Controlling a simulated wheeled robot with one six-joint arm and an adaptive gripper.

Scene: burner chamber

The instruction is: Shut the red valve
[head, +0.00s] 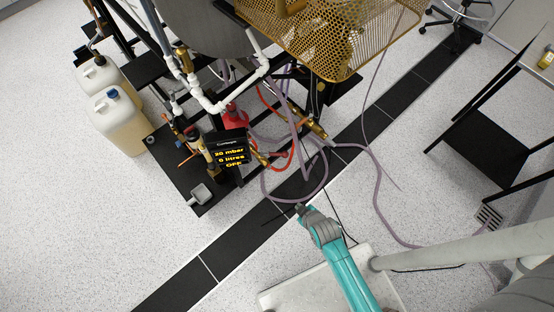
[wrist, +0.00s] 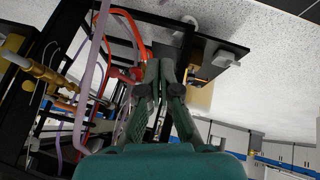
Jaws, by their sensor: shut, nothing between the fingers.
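In the head view, a red part (head: 234,117) stands on the black rig behind the small display; I cannot tell whether it is the red valve. In the wrist view, red parts (wrist: 122,74) show left of the fingers, among red hoses, partly hidden by tubing. My gripper (head: 301,210) is at the end of the teal arm, in front of the rig and apart from it in the head view. In the wrist view, my gripper (wrist: 162,58) has its fingers together, with nothing between them.
A black display (head: 228,152) reads 20 mbar, 0 litres, OFF. Purple hoses (head: 376,205) loop over the floor between rig and arm. Brass fittings (head: 318,130) and a perforated brass basket (head: 330,35) are at the rig. Two jugs (head: 117,120) stand left. Floor at lower left is clear.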

